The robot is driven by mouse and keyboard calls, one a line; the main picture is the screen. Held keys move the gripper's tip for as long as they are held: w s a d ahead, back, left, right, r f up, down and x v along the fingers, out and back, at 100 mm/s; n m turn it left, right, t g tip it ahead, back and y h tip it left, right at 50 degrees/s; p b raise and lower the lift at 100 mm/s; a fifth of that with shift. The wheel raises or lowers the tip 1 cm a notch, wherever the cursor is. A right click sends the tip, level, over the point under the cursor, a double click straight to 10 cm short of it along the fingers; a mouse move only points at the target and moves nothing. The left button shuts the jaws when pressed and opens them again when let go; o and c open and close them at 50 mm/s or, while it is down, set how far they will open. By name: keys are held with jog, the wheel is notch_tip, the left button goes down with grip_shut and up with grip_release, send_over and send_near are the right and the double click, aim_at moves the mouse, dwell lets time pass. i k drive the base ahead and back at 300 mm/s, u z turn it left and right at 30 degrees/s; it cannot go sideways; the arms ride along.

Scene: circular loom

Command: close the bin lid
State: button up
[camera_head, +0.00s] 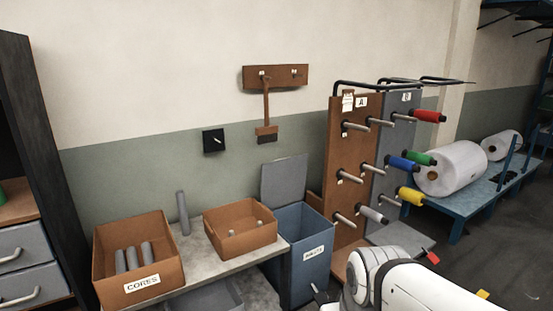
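The bin (305,268) is a tall blue-grey box with a white label on its front, standing on the floor at the right end of the grey bench. Its grey lid (284,180) is open and stands upright at the bin's back edge. My white arm enters at the bottom right, in front and to the right of the bin.
An open box labelled CORES (160,283) and a smaller brown box (240,242) stand on the bench (198,262), left of the bin. A brush (266,133) hangs above the lid.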

aim_at(282, 181)
jog(key=u, duration=0.5)
jog(key=k, duration=0.2)
jog(key=z, duration=1.1)
jog(key=i, duration=1.75)
jog(key=u, duration=0.45)
jog(key=i, duration=1.05)
jog(key=u, duration=0.75)
